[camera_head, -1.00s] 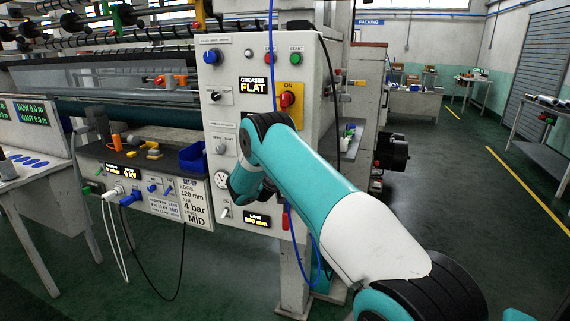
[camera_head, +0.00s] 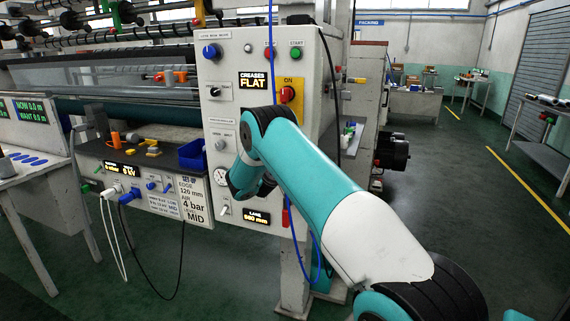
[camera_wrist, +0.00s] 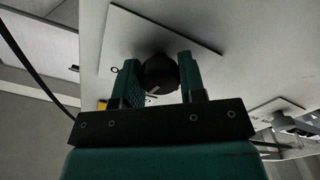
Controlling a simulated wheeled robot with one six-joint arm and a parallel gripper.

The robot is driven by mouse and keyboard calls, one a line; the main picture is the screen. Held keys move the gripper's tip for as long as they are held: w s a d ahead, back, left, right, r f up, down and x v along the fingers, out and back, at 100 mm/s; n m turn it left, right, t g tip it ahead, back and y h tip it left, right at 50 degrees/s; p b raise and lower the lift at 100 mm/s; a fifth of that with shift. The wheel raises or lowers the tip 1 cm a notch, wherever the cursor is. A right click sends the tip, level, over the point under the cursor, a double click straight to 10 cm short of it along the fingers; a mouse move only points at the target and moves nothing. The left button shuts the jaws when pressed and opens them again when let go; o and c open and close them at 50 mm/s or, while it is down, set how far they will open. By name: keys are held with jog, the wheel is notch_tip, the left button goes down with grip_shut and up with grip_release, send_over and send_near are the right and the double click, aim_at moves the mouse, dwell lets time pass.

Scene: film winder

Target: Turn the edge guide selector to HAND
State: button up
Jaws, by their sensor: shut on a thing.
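In the wrist view my gripper (camera_wrist: 158,68) has its two green fingers on either side of a dark round knob (camera_wrist: 160,78), shut on it. The knob sits on a pale square plate (camera_wrist: 122,40) on a panel. In the head view my teal arm reaches to the lower part of the grey control panel (camera_head: 222,115). It hides the gripper's fingertips and the gripped knob there.
The panel bears a blue knob (camera_head: 210,51), a black selector (camera_head: 214,91) and a red switch on a yellow plate (camera_head: 287,95). A lever (camera_head: 225,210) stands beside the LANE display (camera_head: 257,217). A blue cable hangs by my arm.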

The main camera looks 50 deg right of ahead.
jog(key=n+b, duration=0.1)
jog(key=n, duration=0.3)
jog(key=shift+n, duration=2.2)
jog(key=o, duration=0.9)
jog(key=shift+a, duration=0.1)
jog(key=b+v, duration=0.7)
jog(key=v, duration=1)
jog(key=shift+s+a+f, duration=0.1)
jog(key=shift+s, duration=0.05)
